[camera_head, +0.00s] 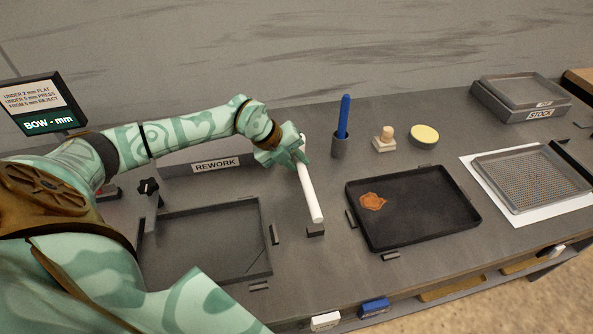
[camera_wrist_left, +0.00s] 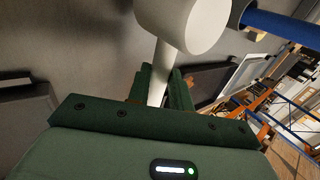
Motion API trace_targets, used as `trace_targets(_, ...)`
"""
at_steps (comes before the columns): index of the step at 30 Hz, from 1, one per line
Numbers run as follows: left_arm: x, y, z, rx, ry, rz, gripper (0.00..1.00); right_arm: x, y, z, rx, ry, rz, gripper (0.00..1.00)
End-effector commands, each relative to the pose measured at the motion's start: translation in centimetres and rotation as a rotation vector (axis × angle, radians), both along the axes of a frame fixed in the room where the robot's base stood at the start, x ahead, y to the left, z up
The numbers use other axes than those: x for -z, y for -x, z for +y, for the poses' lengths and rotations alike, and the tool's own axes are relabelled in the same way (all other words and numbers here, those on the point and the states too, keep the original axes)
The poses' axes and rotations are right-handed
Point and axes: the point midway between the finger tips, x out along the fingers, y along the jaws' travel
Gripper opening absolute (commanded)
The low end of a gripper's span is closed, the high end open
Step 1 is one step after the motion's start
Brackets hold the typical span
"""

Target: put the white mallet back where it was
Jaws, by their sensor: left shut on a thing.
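The white mallet (camera_head: 311,195) is in my left gripper (camera_head: 298,156) and shows in the head view as a long white rod pointing toward the front of the bench. In the left wrist view the mallet's thick white head (camera_wrist_left: 185,22) is close to the camera, and its thin handle runs down between the dark green fingers (camera_wrist_left: 162,90). The gripper is shut on the handle. The mallet's near end is by a small dark block (camera_head: 315,232); I cannot tell whether they touch. My right gripper is not in view.
A grey tray (camera_head: 205,208) lies left, by the REWORK sign (camera_head: 215,165).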

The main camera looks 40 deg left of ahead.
Motion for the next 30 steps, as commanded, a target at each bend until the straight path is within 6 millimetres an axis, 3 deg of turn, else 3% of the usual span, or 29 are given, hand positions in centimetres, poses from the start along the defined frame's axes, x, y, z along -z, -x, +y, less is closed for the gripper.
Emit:
trace_targets(9, 3.6, -0.5, 0.4, -0.001, 0.000, -0.001, 0.00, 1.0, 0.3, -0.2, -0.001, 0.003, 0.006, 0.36)
trace_targets(14, 3.5, -0.5, 0.4, -0.001, 0.000, -0.003, 0.00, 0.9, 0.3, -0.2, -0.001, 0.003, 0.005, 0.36)
trace_targets(15, 3.6, -0.4, 0.4, -0.002, 0.000, 0.001, 0.27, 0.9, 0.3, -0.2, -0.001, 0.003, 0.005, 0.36)
trace_targets(17, 3.6, -0.4, 0.4, -0.001, 0.001, 0.002, 0.43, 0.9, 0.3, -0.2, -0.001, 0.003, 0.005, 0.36)
trace_targets(26, 3.5, -0.3, 0.4, -0.001, 0.000, 0.001, 0.43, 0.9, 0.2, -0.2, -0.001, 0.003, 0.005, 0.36)
trace_targets(30, 2.1, 0.3, 1.0, 0.000, -0.002, -0.001, 0.43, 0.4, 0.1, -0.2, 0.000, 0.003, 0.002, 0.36)
